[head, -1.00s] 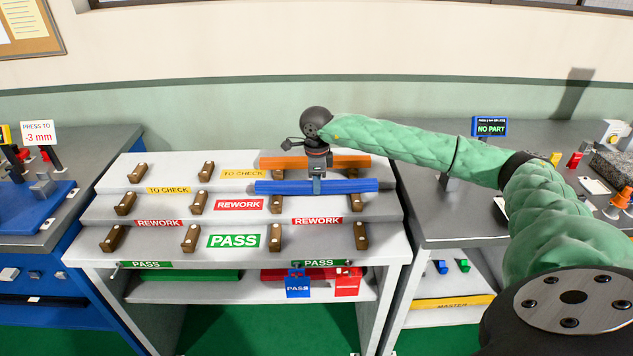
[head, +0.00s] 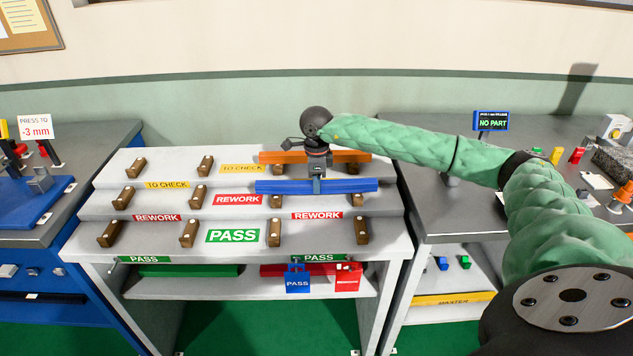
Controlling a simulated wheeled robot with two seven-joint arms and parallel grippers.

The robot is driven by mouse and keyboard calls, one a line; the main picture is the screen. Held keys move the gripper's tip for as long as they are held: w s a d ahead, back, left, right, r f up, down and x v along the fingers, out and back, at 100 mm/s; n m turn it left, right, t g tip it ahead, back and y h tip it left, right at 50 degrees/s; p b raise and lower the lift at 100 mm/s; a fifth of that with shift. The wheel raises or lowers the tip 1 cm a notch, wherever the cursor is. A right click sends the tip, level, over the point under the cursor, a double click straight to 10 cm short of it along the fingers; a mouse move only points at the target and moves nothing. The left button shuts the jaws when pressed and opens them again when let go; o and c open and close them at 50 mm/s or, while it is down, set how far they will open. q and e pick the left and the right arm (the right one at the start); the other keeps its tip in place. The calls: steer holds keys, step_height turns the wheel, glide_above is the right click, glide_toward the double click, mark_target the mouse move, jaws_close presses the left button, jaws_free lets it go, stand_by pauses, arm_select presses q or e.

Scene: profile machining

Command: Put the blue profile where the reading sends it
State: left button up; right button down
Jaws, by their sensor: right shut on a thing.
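The blue profile (head: 285,187) is a long bar held level, left to right, in my right gripper (head: 317,184). My right gripper points down and is shut around its middle. In the picture the bar lies over the right pair of brown supports on the middle tier, marked REWORK (head: 238,200). Those supports are partly hidden behind it, and I cannot tell whether it touches them. My left gripper is not in view. A small screen (head: 491,121) on the right bench reads NO PART.
An orange profile (head: 345,157) lies on the rack's top tier, marked TO CHECK (head: 242,169), just behind the blue one. The front tier, marked PASS (head: 232,236), has empty supports. Blue and red tags (head: 297,279) hang below. A press sign (head: 36,127) reads -3 mm.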

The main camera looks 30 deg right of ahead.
arm_select(q)
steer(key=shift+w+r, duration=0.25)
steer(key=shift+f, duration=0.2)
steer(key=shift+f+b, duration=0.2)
steer(key=shift+b, duration=0.1)
arm_select(e)
steer(key=shift+f, duration=0.25)
steer(key=c, duration=1.1)
jaws_free()
steer(key=shift+o, duration=0.2)
steer(key=shift+r+b, duration=0.3)
steer(key=shift+r, duration=0.1)
arm_select(q)
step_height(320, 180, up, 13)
steer(key=b, duration=0.1)
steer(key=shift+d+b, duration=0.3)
steer(key=shift+b, duration=0.1)
arm_select(e)
step_height(320, 180, up, 7)
